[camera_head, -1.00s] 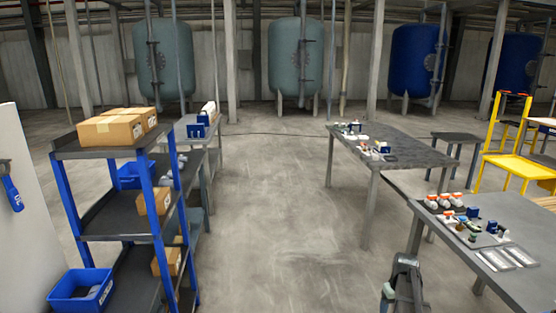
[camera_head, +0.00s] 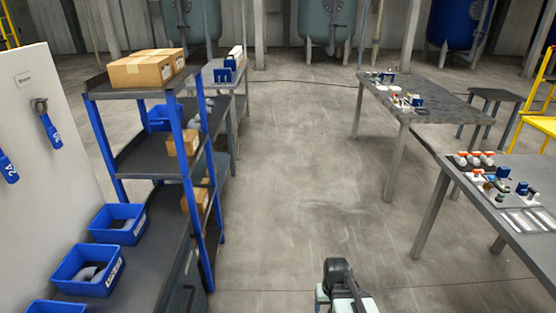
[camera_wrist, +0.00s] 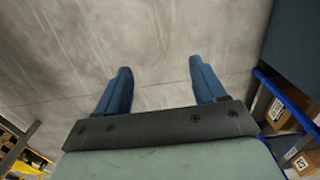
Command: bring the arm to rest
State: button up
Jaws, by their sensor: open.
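My gripper (camera_wrist: 160,80) shows in the wrist view with its two blue fingers spread apart and nothing between them. Bare concrete floor (camera_wrist: 165,40) lies beyond the fingertips. In the head view part of my arm (camera_head: 340,285) shows at the bottom centre, above the floor of the aisle. My fingers are not visible in the head view.
A blue-posted shelf (camera_head: 140,155) with cardboard boxes (camera_head: 140,70) stands on the left, beside a bench with blue bins (camera_head: 88,268). A table with small parts (camera_head: 450,105) and a nearer table (camera_head: 460,230) stand on the right. The aisle between is clear.

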jog(key=s+f+g, duration=0.3)
jog(key=s+f, duration=0.7)
jog(key=s, duration=0.4)
jog(key=s+f+g, duration=0.3)
jog(key=s+f, duration=0.7)
jog(key=s, duration=0.5)
jog(key=shift+d+g, duration=0.15)
jog(key=shift+g, duration=0.25)
jog(key=shift+r, duration=0.1)
